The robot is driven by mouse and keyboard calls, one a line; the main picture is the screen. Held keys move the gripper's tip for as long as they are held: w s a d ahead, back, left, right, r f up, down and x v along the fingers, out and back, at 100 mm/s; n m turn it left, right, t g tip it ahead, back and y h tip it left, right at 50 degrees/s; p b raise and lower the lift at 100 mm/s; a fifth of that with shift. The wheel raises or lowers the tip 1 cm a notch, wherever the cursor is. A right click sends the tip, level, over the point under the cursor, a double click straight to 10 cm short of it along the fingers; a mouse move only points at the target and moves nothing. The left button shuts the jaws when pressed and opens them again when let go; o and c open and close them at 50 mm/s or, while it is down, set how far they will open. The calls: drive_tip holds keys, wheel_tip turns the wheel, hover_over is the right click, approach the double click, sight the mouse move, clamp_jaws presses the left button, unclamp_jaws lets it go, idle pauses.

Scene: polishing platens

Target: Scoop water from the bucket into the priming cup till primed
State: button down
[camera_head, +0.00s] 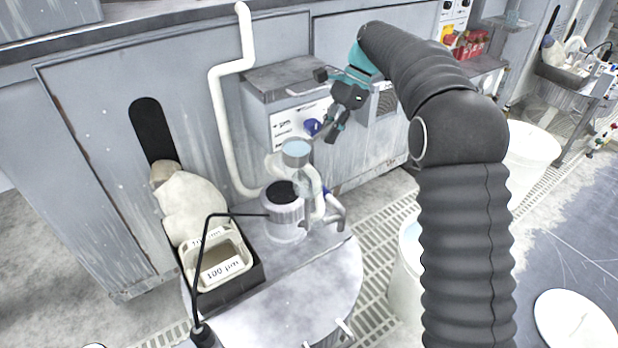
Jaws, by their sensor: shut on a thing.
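My gripper (333,133) is above and right of the pump (284,212), in front of the grey control box. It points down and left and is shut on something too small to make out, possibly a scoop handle. A round cup (296,152) with pale blue inside, likely the priming cup, is at the top of the pump's clear and white pipework, just below and left of the fingertips. I cannot tell whether the held thing touches it. A white bucket (402,262) with pale blue water stands on the floor right of the round platform, partly hidden by my arm.
A white pipe (222,120) runs down the grey cabinet. Another white bucket (532,150) stands behind my arm. A white disc (575,322) lies at lower right.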

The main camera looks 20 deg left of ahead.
drive_tip(key=shift+d+r, duration=0.1)
drive_tip(key=shift+d, duration=0.15)
drive_tip(key=shift+s+a, duration=0.2)
drive_tip(key=shift+a, duration=0.25)
drive_tip(key=shift+w+d+r+y, duration=0.15)
drive_tip(key=shift+d+y, duration=0.15)
drive_tip(key=shift+d, duration=0.2)
drive_tip(key=shift+s+a+t, duration=0.2)
drive_tip(key=shift+a+t, duration=0.1)
drive_tip(key=shift+a, duration=0.15)
drive_tip(key=shift+w+d, duration=0.15)
drive_tip(key=shift+d, duration=0.35)
drive_tip(key=shift+s+a, duration=0.2)
drive_tip(key=shift+a, duration=0.3)
drive_tip(key=shift+w+d, duration=0.15)
drive_tip(key=shift+d, duration=0.4)
drive_tip(key=shift+s+a+n+y, duration=0.2)
drive_tip(key=shift+a+n+y, duration=0.1)
drive_tip(key=shift+a, duration=0.15)
drive_tip(key=shift+w+d+r+t, duration=0.15)
drive_tip(key=shift+d+t, duration=0.15)
drive_tip(key=shift+d, duration=0.2)
drive_tip(key=shift+a, duration=0.45)
drive_tip(key=shift+s+d+y, duration=0.1)
drive_tip(key=shift+s+y, duration=0.1)
drive_tip(key=shift+y, duration=0.1)
drive_tip(key=shift+d, duration=0.35)
